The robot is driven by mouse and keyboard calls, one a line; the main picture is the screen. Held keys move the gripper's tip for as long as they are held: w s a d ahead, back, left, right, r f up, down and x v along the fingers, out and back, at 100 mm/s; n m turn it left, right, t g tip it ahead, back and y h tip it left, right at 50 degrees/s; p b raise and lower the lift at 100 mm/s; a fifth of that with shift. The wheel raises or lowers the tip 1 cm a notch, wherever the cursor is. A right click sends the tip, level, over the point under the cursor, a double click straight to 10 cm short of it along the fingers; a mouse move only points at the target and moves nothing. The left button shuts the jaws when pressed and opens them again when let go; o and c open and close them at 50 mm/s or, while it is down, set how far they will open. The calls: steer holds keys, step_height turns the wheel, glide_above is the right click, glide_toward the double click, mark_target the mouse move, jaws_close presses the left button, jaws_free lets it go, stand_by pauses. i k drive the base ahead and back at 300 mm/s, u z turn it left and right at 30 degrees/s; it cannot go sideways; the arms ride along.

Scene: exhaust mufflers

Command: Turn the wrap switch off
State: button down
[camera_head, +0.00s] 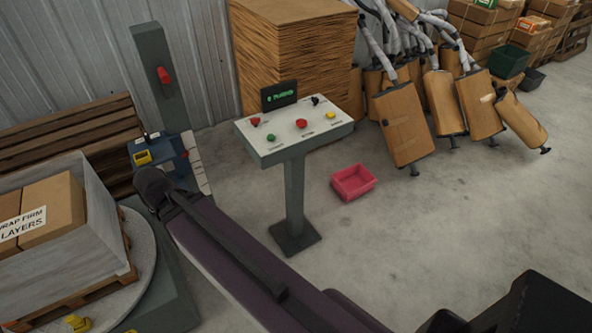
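A control panel (325,126) with a pale sloped top stands on a grey post in the middle. On it are a black switch (315,100) at the back right, a red control (255,121) at the left, a larger red button (301,123), a green button (271,138) and a yellow control (331,115). The labels are too small to read, so I cannot tell which is the wrap switch or its position. A small black display with green text (280,95) stands behind. My arm passes left of the post; I cannot make out my gripper's fingers.
A turntable (139,277) with a wrapped pallet load (50,225) is at the left. A grey mast (158,80) stands behind it. A pink bin (353,182) lies on the floor right of the post. Mufflers (403,124) lean at the back right. The right-hand floor is clear.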

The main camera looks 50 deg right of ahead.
mark_target(254, 121)
steer(key=z, duration=1.35)
steer(key=k, duration=0.95)
steer(key=i, duration=0.65)
steer(key=z, duration=0.05)
